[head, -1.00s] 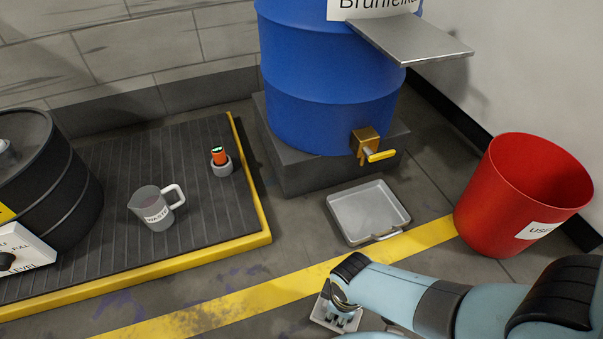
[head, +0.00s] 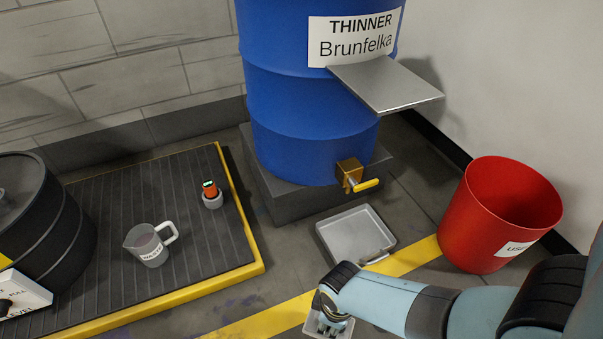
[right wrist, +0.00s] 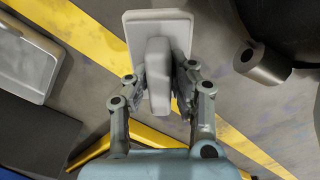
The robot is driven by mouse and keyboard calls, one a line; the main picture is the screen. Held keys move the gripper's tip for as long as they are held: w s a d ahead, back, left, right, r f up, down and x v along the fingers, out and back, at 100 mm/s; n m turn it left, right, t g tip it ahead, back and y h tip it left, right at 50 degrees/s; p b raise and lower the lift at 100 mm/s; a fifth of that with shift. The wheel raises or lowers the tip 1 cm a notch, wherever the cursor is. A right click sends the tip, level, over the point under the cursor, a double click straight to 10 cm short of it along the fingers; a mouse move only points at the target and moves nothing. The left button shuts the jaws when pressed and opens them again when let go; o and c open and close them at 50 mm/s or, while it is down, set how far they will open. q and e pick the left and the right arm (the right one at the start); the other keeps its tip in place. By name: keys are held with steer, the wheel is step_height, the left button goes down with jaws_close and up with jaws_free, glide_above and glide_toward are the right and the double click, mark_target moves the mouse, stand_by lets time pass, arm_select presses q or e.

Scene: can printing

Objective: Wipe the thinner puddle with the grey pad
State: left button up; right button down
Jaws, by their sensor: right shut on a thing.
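The grey pad (right wrist: 158,22) is a pale rectangular plate with a raised handle. My right gripper (right wrist: 158,82) is shut on that handle. In the head view my right gripper (head: 331,317) is low, right of centre, partly hiding the pad (head: 311,326), which is over the floor beside the yellow line. I cannot tell whether the pad touches the floor. Faint bluish-purple stains (right wrist: 238,112) show on the floor in the right wrist view; I cannot tell whether they are the thinner puddle. My left gripper is not in view.
A metal tray (head: 336,232) lies below the tap (head: 352,177) of the blue thinner drum (head: 300,120). A red bin (head: 462,215) stands right. A yellow-edged platform (head: 120,205) at left holds a black drum (head: 45,225), jug (head: 148,249) and orange-topped item (head: 210,189).

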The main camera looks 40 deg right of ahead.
steer(key=shift+w+r+p, duration=0.1)
steer(key=shift+r+p, duration=0.55)
steer(key=shift+r, duration=0.3)
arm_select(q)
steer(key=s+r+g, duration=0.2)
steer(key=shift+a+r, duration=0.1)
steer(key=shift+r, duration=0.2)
